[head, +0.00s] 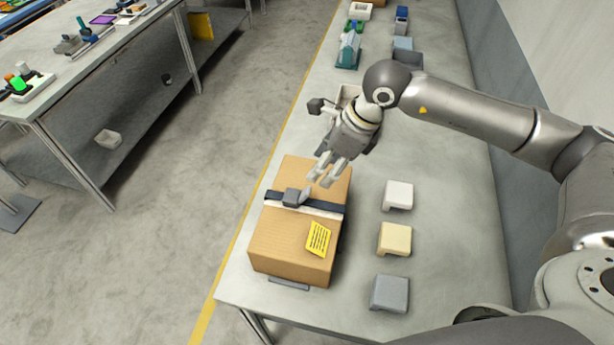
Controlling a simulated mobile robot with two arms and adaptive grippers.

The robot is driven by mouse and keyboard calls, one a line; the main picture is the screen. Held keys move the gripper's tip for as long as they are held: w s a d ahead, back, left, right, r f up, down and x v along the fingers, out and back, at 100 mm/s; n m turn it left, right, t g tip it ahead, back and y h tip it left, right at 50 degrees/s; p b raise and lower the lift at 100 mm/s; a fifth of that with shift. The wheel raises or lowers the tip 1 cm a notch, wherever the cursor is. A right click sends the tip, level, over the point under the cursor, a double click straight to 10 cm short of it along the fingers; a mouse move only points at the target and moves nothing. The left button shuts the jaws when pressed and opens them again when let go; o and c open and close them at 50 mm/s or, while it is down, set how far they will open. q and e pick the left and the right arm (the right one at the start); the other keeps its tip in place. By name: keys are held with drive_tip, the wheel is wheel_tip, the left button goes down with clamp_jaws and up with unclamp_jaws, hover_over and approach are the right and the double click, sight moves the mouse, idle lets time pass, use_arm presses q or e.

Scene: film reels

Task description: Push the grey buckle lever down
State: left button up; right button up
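A cardboard box (286,243) sits on the grey bench with a dark and white strap (324,210) across its top. A dark buckle (290,197) is on the strap. Its grey lever (306,194) appears to stand up at a tilt from the buckle's right side. My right gripper (320,182) hangs just above the box top, beyond and slightly right of the lever. Its fingertips look close to the lever, but I cannot tell whether they touch it. The small fingers do not show clearly whether they are open or shut. My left gripper is out of view.
Right of the box stand a white block (398,195), a cream block (394,239) and a grey block (390,293). A yellow label (318,238) is on the box. A tray and other items are farther back, partly behind my arm. Bench space lies right of the blocks.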

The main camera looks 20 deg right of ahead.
sight(307, 190)
drive_tip(key=p+x, duration=0.1)
drive_tip(key=x, duration=0.2)
drive_tip(key=p+x, duration=0.1)
drive_tip(key=x, duration=0.2)
drive_tip(key=p+x, duration=0.1)
drive_tip(key=x, duration=0.2)
drive_tip(key=shift+s+a+p, duration=0.25)
drive_tip(key=shift+a+p, duration=0.05)
drive_tip(key=shift+p, duration=0.05)
drive_tip(key=shift+a+f, duration=0.1)
drive_tip(key=shift+f, duration=0.1)
drive_tip(key=shift+s+a+f, duration=0.1)
drive_tip(key=shift+c, duration=0.3)
